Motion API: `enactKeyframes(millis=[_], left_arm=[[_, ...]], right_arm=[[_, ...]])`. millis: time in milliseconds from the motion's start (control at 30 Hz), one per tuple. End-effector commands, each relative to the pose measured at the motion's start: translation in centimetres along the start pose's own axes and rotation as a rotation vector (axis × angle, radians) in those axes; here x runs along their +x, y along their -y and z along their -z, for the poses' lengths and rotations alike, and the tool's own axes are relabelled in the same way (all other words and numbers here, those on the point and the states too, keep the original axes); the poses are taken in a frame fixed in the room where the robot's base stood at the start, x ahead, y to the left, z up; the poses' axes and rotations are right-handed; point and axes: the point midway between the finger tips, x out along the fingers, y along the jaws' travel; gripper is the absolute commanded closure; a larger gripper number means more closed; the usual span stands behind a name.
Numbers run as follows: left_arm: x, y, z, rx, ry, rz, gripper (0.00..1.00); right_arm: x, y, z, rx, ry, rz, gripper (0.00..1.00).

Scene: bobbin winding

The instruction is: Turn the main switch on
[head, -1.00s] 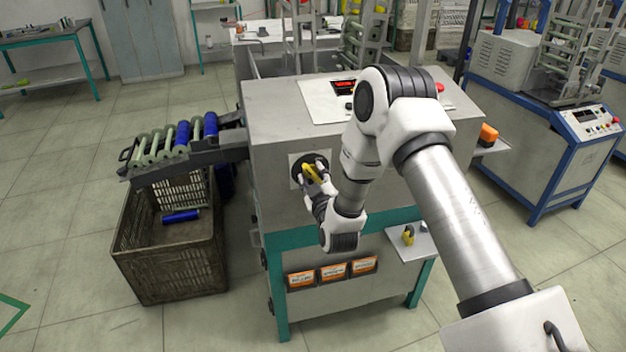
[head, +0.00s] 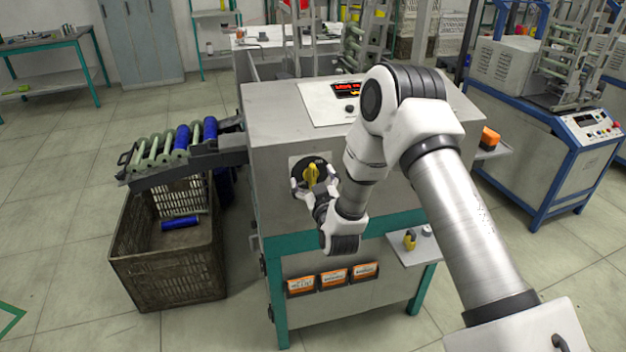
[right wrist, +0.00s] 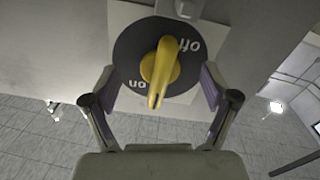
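The main switch is a yellow knob (head: 311,174) on a black round plate (head: 303,187) on the machine's front. The knob stands about upright in the head view. In the right wrist view the yellow knob (right wrist: 159,72) shows on the black plate (right wrist: 130,48), which is marked "on" and "off"; its narrow end points down, near the "on" mark. My right gripper (right wrist: 158,92) is open, with its fingers apart on either side of the plate and clear of the knob. The right gripper also shows in the head view (head: 316,187). My left gripper is not in view.
A crate (head: 170,270) stands under a roller chute at left. A small side shelf (head: 416,250) juts out at lower right.

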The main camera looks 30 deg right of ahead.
Motion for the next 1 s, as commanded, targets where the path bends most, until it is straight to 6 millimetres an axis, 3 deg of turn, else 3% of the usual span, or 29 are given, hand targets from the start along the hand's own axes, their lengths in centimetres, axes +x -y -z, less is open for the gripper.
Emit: enactKeyframes(millis=[533, 1000], left_arm=[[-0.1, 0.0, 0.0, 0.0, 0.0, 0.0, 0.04], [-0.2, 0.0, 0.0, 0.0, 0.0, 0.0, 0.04]], right_arm=[[-0.4, 0.1, -0.1, -0.002, 0.003, 0.002, 0.06], [-7.9, 0.1, -0.2, -0.002, 0.005, 0.003, 0.06]])
